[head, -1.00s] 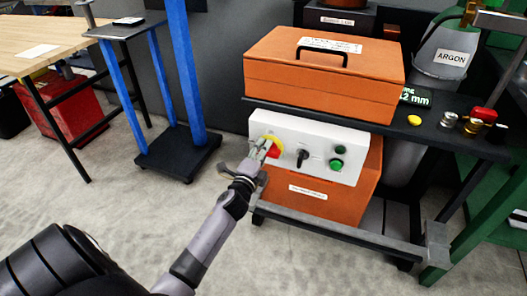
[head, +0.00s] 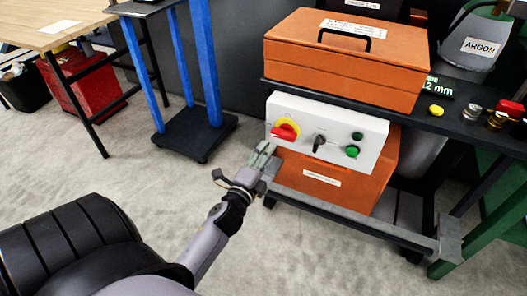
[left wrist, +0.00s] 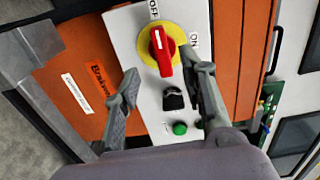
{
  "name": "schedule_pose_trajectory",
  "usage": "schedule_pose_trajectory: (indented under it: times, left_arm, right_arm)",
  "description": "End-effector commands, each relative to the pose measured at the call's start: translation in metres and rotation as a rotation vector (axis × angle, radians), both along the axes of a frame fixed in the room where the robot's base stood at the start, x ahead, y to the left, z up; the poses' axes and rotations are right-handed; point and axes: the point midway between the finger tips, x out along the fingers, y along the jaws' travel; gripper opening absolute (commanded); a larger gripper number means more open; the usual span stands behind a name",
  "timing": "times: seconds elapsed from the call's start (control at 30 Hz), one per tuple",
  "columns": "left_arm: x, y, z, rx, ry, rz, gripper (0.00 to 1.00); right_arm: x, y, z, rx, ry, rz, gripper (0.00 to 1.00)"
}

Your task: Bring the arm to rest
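My left gripper (head: 264,158) is in front of the white control panel (head: 340,122), just below the red rotary switch (head: 284,131) on its yellow plate. In the left wrist view the left gripper (left wrist: 165,88) has its fingers apart with nothing between them. The red switch (left wrist: 160,50) lies beyond the fingertips, apart from them, with ON and OFF marks beside it. A black knob (left wrist: 173,99) and a green button (left wrist: 180,128) show between the fingers. My right gripper is in neither view.
An orange toolbox (head: 345,60) sits on the dark cart shelf (head: 450,115) above the panel. A blue-legged stand (head: 205,70), a red box (head: 80,90) and a wooden table (head: 50,20) stand at the left. The floor between is clear.

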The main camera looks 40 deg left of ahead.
Motion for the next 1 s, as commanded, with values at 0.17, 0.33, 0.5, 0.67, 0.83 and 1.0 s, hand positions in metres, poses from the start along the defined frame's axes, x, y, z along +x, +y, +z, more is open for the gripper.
schedule_pose_trajectory:
  times: [0.17,0.33,0.5,0.67,0.83,1.0]
  left_arm:
    - [-0.013,-0.003,0.001,0.000,-0.001,0.000,0.38]
    - [-0.014,-0.003,0.001,0.000,-0.002,0.000,0.38]
    - [-0.014,-0.003,0.001,0.000,-0.001,0.000,0.38]
    - [-0.014,-0.003,0.000,0.000,-0.001,0.000,0.38]
    - [-0.017,-0.003,-0.006,-0.059,0.017,0.020,0.38]
    - [-0.040,-0.012,-0.054,-0.405,0.151,0.150,0.38]
  right_arm:
    - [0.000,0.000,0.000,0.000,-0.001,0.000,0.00]
    - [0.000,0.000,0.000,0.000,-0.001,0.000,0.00]
    - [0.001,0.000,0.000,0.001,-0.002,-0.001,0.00]
    - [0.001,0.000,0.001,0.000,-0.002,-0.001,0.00]
    - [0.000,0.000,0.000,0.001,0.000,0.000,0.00]
    - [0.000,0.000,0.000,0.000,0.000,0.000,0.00]
